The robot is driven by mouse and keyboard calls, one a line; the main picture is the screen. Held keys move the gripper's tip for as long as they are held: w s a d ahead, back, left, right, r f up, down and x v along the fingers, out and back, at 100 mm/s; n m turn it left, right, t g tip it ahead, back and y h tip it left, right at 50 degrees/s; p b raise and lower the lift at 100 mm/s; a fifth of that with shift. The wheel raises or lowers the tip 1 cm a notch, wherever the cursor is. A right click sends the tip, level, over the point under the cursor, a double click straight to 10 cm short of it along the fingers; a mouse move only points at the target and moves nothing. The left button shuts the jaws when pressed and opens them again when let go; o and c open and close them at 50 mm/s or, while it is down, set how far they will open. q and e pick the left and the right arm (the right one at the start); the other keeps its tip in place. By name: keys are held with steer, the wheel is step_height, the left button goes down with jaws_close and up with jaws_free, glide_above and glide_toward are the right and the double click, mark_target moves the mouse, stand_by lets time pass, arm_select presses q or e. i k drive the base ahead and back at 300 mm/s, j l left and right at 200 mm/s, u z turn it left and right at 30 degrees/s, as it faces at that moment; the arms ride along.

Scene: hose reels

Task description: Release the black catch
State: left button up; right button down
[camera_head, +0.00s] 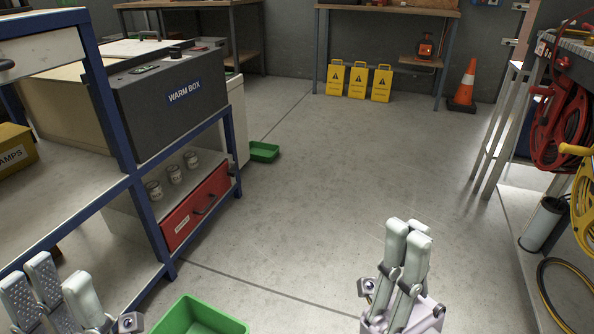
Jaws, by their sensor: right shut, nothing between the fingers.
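A small black knob-like part (175,52) stands on top of the dark grey box marked WARM BOX (165,103), at the upper left. I cannot tell whether it is the black catch, and no other part shows clearly as one. My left gripper (54,274) is at the bottom left, open and empty, well below and in front of the box. My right gripper (408,233) is at the bottom, right of centre, over the floor. Its fingers are shut together and hold nothing. Neither gripper touches the box.
A blue-framed bench (60,228) fills the left side, with glass jars (174,174) and a red drawer (197,207). Green bins (200,318) (263,151) are near it. Red hose reels (560,125) hang at right. Yellow signs (358,80) and a cone (464,88) stand behind. The middle floor is clear.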

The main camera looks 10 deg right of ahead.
mark_target(232, 173)
steer(key=i+l+z, duration=0.65)
steer(key=i+z, duration=0.3)
steer(key=i+u, duration=0.5)
steer(key=i+l+u, duration=0.25)
steer(key=i+u, duration=0.2)
steer(key=i+j+u, duration=0.2)
steer(key=u, duration=0.25)
steer(key=i+u, duration=0.3)
steer(key=u, duration=0.15)
steer(key=i+u, duration=0.4)
steer(key=k+j, duration=0.05)
steer(key=k, duration=0.05)
